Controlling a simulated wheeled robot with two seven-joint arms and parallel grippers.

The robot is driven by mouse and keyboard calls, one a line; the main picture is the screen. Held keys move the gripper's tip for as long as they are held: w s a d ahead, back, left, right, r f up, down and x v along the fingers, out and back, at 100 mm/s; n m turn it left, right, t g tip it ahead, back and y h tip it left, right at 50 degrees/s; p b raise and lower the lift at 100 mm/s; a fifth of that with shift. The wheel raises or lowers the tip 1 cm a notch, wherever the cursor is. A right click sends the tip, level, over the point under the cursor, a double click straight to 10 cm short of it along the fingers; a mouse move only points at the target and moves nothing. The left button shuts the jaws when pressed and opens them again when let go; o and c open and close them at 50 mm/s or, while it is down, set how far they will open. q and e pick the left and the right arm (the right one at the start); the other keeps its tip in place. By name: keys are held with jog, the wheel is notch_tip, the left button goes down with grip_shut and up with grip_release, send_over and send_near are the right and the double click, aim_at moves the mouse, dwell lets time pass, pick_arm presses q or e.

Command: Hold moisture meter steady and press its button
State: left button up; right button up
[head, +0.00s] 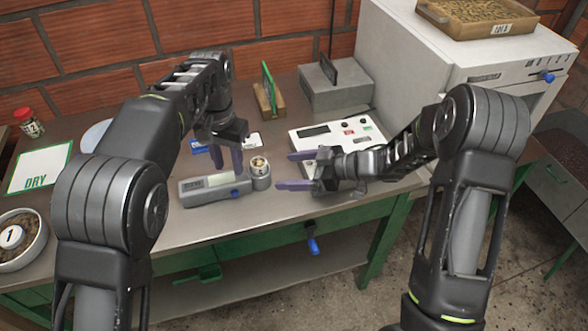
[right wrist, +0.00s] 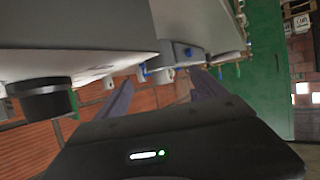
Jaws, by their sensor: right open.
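The moisture meter (head: 208,190) is a grey handheld device lying flat near the table's front edge, with a pale display and a blue button (head: 235,192) at its right end. A small round metal cup (head: 261,172) with beans stands at its right end. My left gripper (head: 228,168) points down just above and behind the meter, its purple fingers apart; contact with the meter cannot be made out. My right gripper (head: 285,171) is open, right of the cup, with its fingers pointing left. Its spread fingers also show in the right wrist view (right wrist: 163,92); nothing is between them.
A white instrument with buttons (head: 315,132) sits behind my right gripper. Behind are a grey box (head: 335,87) and a wooden stand with a green panel (head: 268,98). A DRY sheet (head: 40,168), a bean bowl (head: 38,245) and a red-lidded jar (head: 28,122) are at left.

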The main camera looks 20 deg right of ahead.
aim_at(267, 172)
jog(key=x, duration=0.7)
jog(key=shift+w+a, duration=0.1)
jog(key=shift+a, duration=0.05)
jog(key=shift+c, duration=0.2)
grip_shut()
pick_arm(q)
grip_shut()
dwell(0.7)
dwell(1.4)
